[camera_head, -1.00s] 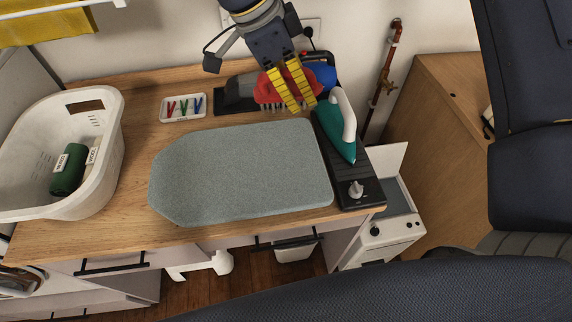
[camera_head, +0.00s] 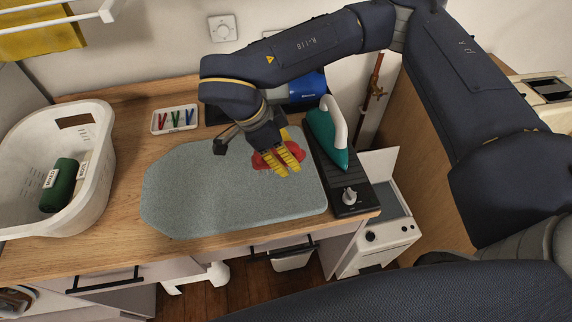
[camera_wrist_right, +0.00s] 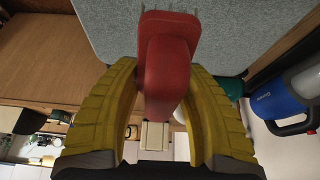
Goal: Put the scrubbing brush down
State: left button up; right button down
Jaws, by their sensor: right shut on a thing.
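My right gripper (camera_head: 283,165), with yellow ridged fingers, is over the right part of the grey ironing pad (camera_head: 200,190). It is shut on the red scrubbing brush (camera_head: 263,162), whose red body shows on both sides of the fingers. In the right wrist view the brush's red handle (camera_wrist_right: 167,65) stands between the two yellow fingers (camera_wrist_right: 165,110). My left gripper is not in view.
A teal iron (camera_head: 328,140) stands on a black base (camera_head: 345,196) at the pad's right edge. A blue handheld vacuum (camera_head: 308,88) lies behind. A white basket (camera_head: 95,190) with a green roll (camera_head: 60,186) and a tray of coloured pegs (camera_head: 156,124) are left. The pad's left part is clear.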

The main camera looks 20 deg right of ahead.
aim_at(286, 167)
jog(key=shift+f, duration=2.05)
jog(key=shift+f, duration=0.15)
jog(key=c, duration=0.7)
grip_release()
jog(key=shift+c, duration=0.2)
jog(key=v, duration=1.2)
